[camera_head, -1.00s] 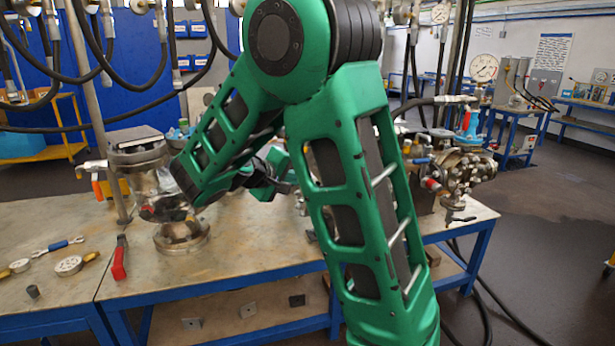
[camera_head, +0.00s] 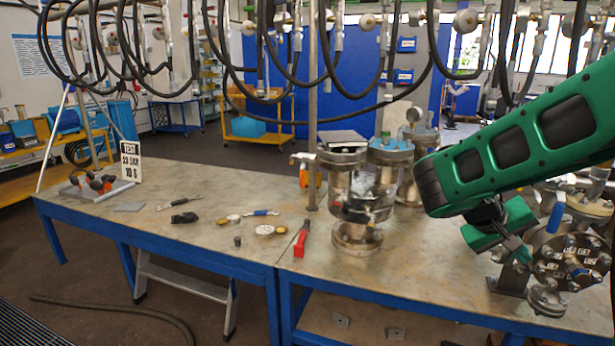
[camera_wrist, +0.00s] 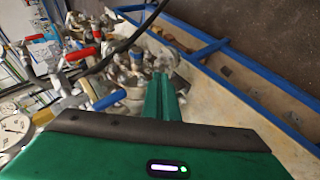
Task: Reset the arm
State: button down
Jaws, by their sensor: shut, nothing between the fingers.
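My green arm (camera_head: 530,145) reaches in from the right edge in the head view, above the right part of the workbench. My gripper (camera_head: 522,256) points down and to the right, close to a flanged vessel with a bolted round face (camera_head: 572,262); I cannot tell whether they touch. In the wrist view my gripper's two green fingers (camera_wrist: 163,97) lie side by side, shut with nothing between them. Metal fittings and valves (camera_wrist: 130,75) show just beyond the fingertips. Another flanged vessel (camera_head: 358,205) stands upright on the bench to the left of my arm.
The workbench (camera_head: 190,235) has blue legs. A red-handled tool (camera_head: 301,240), small gauges (camera_head: 265,230) and a grey tray (camera_head: 95,192) lie on it. Black hoses (camera_head: 270,85) hang across the top.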

jog(key=s+a+f+m+y, duration=0.1)
jog(key=s+a+y, duration=0.1)
jog(key=s, duration=0.6)
jog(key=s+a+f+m+g+y, duration=0.1)
jog(key=s+y, duration=0.3)
jog(key=s, duration=0.4)
jog(key=s+a+f+m+y, duration=0.2)
jog(key=s+a+f+y, duration=0.1)
jog(key=s, duration=0.5)
jog(key=shift+a+g+y, duration=0.3)
jog(key=shift+a+y, duration=0.1)
jog(key=shift+a, duration=0.05)
jog(key=shift+f, duration=0.1)
